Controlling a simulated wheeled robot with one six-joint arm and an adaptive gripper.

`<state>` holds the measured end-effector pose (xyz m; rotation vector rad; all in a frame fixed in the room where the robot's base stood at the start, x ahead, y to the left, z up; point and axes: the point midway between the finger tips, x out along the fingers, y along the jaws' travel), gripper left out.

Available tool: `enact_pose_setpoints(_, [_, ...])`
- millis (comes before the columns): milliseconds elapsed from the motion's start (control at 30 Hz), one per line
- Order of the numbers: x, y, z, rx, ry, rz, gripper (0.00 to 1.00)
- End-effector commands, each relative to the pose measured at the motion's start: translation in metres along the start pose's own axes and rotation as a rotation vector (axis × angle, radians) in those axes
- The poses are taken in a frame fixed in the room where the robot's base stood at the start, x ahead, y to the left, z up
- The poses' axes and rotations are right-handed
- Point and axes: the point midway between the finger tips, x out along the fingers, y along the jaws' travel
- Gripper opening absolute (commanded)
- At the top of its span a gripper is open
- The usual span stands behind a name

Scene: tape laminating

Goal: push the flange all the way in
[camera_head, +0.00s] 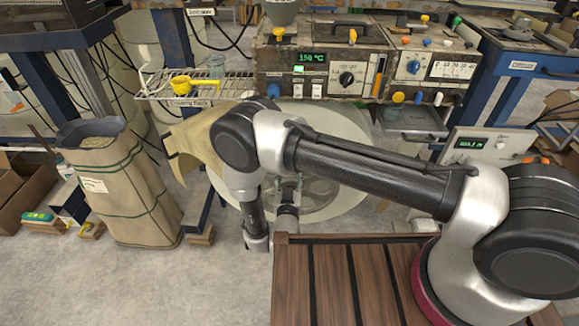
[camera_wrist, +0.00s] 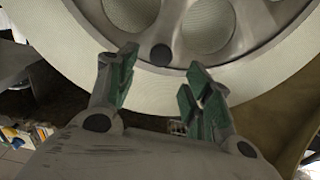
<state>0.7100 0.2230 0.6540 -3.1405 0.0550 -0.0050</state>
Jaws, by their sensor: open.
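The flange is a grey spoked disc with round holes, seen in the wrist view (camera_wrist: 232,50) at the top, and partly behind my arm in the head view (camera_head: 322,188). It sits at the middle of a large pale roll (camera_head: 345,125), whose cream rim also shows in the wrist view (camera_wrist: 62,42). My gripper (camera_wrist: 160,72) is open and empty, its green-padded fingers pointing at the flange's lower edge. A dark round knob or hole (camera_wrist: 160,55) on the flange shows between the fingertips. I cannot tell the flange's depth or whether the fingers touch it.
A control bench with a green display (camera_head: 312,57) stands behind the roll. A tan sheet (camera_head: 197,145) hangs left of my arm. A tall brown sack bin (camera_head: 120,190) stands at the left. A slatted wooden surface (camera_head: 340,285) is in front. Floor at the lower left is clear.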

Motion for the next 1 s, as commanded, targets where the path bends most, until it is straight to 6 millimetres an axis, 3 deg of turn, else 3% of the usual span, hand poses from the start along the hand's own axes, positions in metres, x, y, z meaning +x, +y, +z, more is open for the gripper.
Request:
enact_pose_setpoints(100, [0.022,0.001,0.0,0.002,-0.001,0.004,0.51])
enact_pose_setpoints(300, [0.047,0.0,0.0,0.001,-0.002,0.001,0.51])
enact_pose_setpoints(633, [0.053,0.0,0.001,-0.001,-0.003,-0.001,0.51])
enact_pose_setpoints(667, [0.053,0.0,0.001,-0.001,-0.003,-0.001,0.49])
enact_pose_setpoints(933, [0.053,0.0,0.001,-0.001,-0.003,-0.001,0.0])
enact_pose_setpoints(1000, [0.053,0.0,0.001,-0.001,-0.003,-0.001,0.0])
